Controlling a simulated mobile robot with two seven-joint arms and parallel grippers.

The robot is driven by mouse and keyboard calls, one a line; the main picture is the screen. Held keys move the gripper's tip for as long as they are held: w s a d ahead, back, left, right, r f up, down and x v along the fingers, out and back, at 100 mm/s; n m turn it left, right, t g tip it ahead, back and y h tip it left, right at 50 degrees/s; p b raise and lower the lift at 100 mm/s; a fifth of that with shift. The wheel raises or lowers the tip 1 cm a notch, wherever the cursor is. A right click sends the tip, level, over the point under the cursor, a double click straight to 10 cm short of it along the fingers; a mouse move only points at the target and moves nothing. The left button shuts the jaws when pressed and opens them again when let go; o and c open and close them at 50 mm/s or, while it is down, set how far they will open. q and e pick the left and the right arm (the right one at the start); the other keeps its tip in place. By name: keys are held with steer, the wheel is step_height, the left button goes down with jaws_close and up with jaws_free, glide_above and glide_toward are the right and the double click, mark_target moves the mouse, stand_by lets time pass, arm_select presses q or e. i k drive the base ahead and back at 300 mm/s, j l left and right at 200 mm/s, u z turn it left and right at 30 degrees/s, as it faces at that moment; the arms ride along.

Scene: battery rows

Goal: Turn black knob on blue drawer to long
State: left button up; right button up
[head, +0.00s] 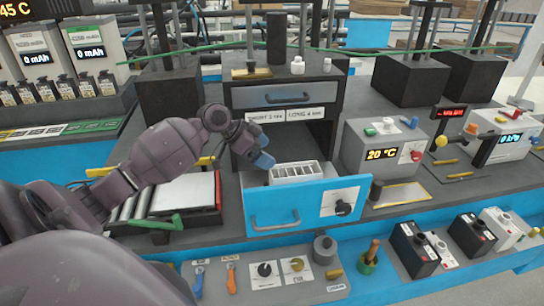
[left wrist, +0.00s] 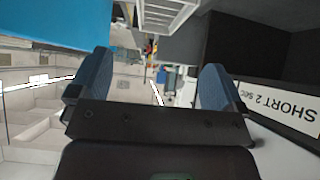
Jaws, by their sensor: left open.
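The blue drawer (head: 305,208) is pulled out of the grey-black press housing, with a handle on the left of its front. The black knob (head: 343,208) sits on a white plate at the right of this front; its exact pointer direction is too small to tell. My left gripper (head: 263,152) is open and empty, above the drawer's left rear part, left of the knob and apart from it. In the left wrist view the two blue fingers (left wrist: 155,85) are spread wide, with the blue drawer (left wrist: 75,22) at the upper left. My right gripper is not in view.
A white slotted rack (head: 296,171) sits in the drawer. SHORT 2 sec and LONG 4 sec labels (head: 292,115) are on the housing above. A grey control panel (head: 270,278) with knobs and levers lies below the drawer. A meter box (head: 385,150) stands right of it.

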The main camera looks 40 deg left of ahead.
mark_target(342, 209)
steer(key=k+j, duration=0.25)
steer(key=k, duration=0.25)
steer(key=k+j, duration=0.2)
steer(key=k, duration=0.25)
steer(key=k+j, duration=0.25)
steer(key=k, duration=0.25)
